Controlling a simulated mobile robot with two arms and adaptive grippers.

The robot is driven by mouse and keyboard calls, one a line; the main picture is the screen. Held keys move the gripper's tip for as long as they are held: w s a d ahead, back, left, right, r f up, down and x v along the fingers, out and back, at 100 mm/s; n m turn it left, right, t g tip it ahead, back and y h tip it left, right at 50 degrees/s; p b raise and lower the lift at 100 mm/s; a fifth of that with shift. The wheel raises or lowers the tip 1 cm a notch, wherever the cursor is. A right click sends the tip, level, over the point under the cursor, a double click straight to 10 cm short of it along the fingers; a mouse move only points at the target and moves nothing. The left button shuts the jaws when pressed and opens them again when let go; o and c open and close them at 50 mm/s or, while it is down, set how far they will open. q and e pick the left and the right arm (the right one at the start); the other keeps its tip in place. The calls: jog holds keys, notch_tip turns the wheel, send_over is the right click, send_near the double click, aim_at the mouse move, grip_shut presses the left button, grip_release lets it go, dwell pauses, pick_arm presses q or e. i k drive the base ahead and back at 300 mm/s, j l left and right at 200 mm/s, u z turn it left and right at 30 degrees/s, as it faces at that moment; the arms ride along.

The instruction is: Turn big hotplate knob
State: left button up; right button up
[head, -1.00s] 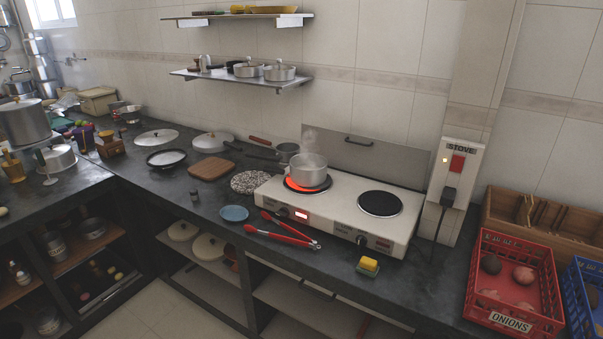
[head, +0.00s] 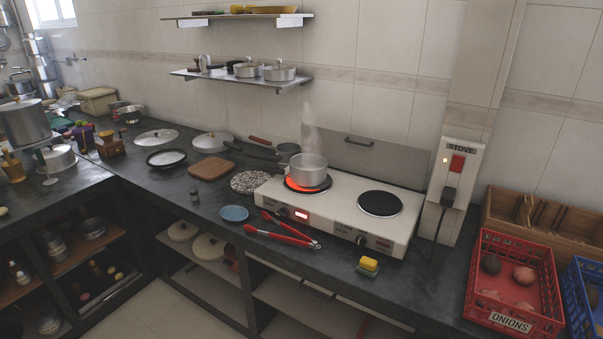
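A white two-plate hotplate (head: 333,218) stands on the dark counter against the wall. Its left plate (head: 296,185) glows orange under a steaming steel pot (head: 309,170). Its right plate (head: 380,204) is dark and bare. One knob (head: 283,213) is on the left of the front panel beside a lit red display (head: 302,217). Another knob (head: 361,240) is on the right of the panel beside an unlit dark red display (head: 383,246). Neither of my grippers shows in the head view.
Red-handled tongs (head: 281,236) lie before the hotplate, close to the left knob. A yellow-green sponge (head: 368,265) lies in front on the right. A blue plate (head: 234,213) is at left. A red onion crate (head: 513,285) stands at right. A wall switch box (head: 456,175) has a lit lamp.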

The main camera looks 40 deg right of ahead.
aim_at(284, 212)
jog(key=z, duration=1.45)
